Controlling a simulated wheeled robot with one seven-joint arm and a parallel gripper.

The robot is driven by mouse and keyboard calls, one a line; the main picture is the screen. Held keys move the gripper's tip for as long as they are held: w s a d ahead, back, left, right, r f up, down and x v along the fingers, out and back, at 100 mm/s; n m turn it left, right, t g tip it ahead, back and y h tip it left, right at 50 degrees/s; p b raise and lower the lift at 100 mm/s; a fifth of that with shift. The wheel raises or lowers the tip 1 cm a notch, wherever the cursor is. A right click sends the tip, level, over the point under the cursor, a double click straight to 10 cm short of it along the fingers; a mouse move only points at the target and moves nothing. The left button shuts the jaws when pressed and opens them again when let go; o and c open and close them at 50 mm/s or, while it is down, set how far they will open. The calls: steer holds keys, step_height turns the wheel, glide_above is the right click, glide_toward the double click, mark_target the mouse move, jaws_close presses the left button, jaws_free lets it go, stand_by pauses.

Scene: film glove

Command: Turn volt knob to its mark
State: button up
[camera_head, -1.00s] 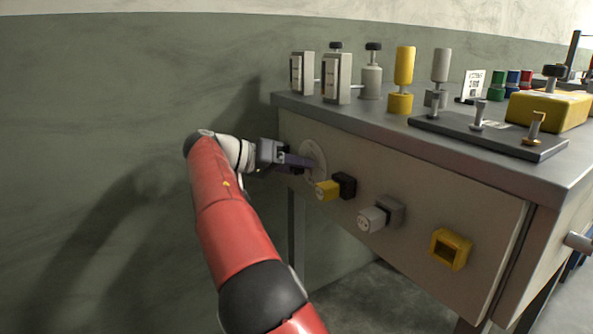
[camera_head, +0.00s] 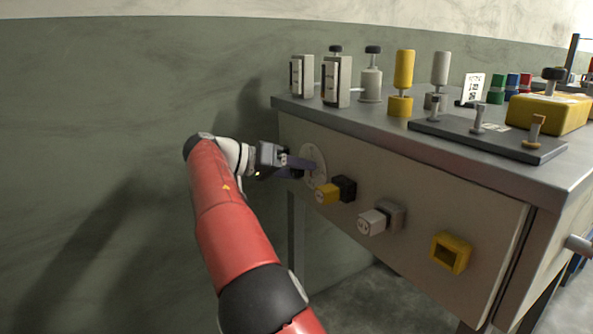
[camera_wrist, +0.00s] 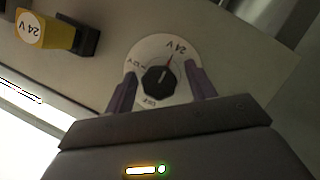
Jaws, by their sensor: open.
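The volt knob (camera_wrist: 158,82) is a dark faceted knob on a round white dial (camera_wrist: 143,50) with 24 V, 12 V and what looks like OFF lettering. A red line runs from the knob towards the 24 V lettering. My gripper (camera_wrist: 160,72) is open, with one dark finger on each side of the knob. Gaps show between fingers and knob, and I cannot tell how deep they reach. In the head view my gripper (camera_head: 303,167) is in front of the dial (camera_head: 318,178) at the panel's left end and hides the knob.
Right of the dial, a yellow plug (camera_head: 328,194), a grey plug (camera_head: 372,222) and a yellow square socket (camera_head: 450,252) stick out of the panel. The bench top (camera_head: 385,115) above carries several blocks and posts. The green wall (camera_head: 90,130) at left is clear.

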steer(key=p+v, duration=0.3)
steer(key=v, duration=0.4)
steer(key=shift+a, duration=0.35)
steer(key=shift+s+a+r, duration=0.1)
steer(key=shift+s, duration=0.05)
